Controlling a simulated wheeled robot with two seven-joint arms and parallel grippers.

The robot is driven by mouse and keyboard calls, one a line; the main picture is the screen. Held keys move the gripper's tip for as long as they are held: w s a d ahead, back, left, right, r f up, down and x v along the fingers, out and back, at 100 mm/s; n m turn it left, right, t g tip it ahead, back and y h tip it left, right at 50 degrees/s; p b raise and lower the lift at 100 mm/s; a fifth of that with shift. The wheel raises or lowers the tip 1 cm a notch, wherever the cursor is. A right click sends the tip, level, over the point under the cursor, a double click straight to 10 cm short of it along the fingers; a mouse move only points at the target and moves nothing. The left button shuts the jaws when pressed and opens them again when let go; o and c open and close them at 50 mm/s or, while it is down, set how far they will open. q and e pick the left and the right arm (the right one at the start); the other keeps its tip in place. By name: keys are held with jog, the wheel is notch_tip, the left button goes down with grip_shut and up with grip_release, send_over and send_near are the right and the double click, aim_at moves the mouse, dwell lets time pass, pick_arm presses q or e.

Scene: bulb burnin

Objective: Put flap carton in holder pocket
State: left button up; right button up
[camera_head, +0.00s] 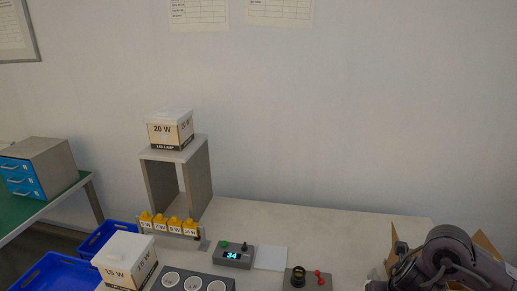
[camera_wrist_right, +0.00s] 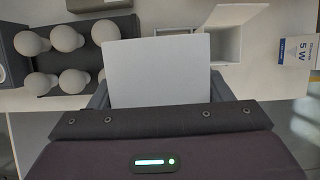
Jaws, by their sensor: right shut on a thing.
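My right gripper (camera_wrist_right: 159,88) is shut on a plain pale carton (camera_wrist_right: 157,68). Its flat face fills the space between the two fingers, and its lower end is hidden behind the gripper body. I cannot tell from this face whether its flap is open. In the head view my right arm is at the bottom right corner, and the carton it holds cannot be made out. I cannot single out the holder pocket with certainty in either view. My left gripper is in neither view.
The head view shows a 15 W carton (camera_head: 125,262), a 20 W carton (camera_head: 170,131) on a stand, and blue bins (camera_head: 52,273).

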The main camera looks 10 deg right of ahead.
jog(key=a+n, duration=0.2)
jog(key=a, duration=2.1)
jog(key=s+a+r+m+g+h, duration=0.1)
jog(key=s+a+r+m+h, duration=0.15)
jog(key=s+a+m, duration=0.55)
jog(key=w+d+r+m+g+y, duration=0.15)
jog(key=d+m+g, duration=0.25)
jog(key=d+m, duration=0.65)
jog(key=w+d+r+m+g+y, duration=0.15)
jog(key=d+m+g, duration=0.35)
jog(key=m, duration=1.1)
pick_arm(q)
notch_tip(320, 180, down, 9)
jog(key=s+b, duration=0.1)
jog(key=b, duration=0.8)
pick_arm(e)
notch_tip(320, 180, down, 9)
jog(key=d+t, duration=0.1)
jog(key=shift+y, duration=0.35)
